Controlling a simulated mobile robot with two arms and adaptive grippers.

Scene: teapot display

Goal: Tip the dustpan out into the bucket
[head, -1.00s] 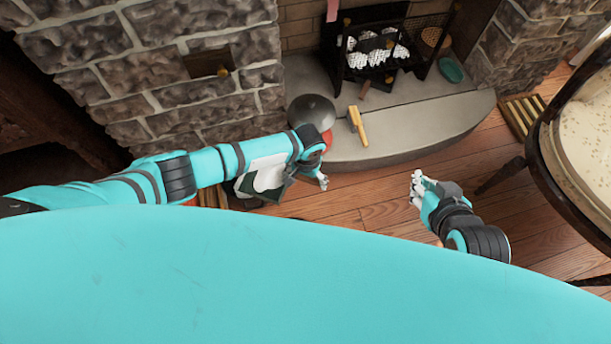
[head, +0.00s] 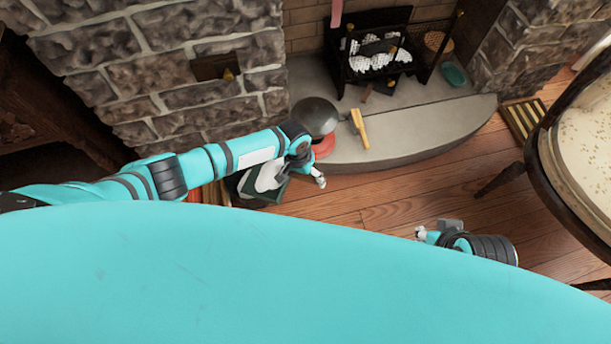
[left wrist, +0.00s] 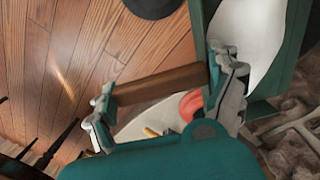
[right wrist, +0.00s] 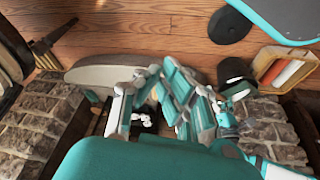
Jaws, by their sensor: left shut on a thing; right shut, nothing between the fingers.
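My left gripper (head: 308,170) is shut on the dustpan; its brown handle (left wrist: 160,86) spans between the fingers in the left wrist view. The dustpan (head: 273,193) is dark green with a white mass on it, and it shows at the right of the left wrist view (left wrist: 294,70). In the head view it hangs over the floor by the hearth, tilt uncertain. A black, bucket-like shape (right wrist: 234,70) shows beside the dustpan in the right wrist view; I cannot tell surely that it is the bucket. My right gripper (right wrist: 155,78) is shut and empty, apart from everything.
A dark rounded object (head: 314,116) above a red one and a wooden-handled brush (head: 360,127) are on the hearth (head: 440,135). A fire grate (head: 380,65) stands behind. A box with red and white items (right wrist: 285,70) is close by. A round table (head: 585,140) is at right. The middle floor is clear.

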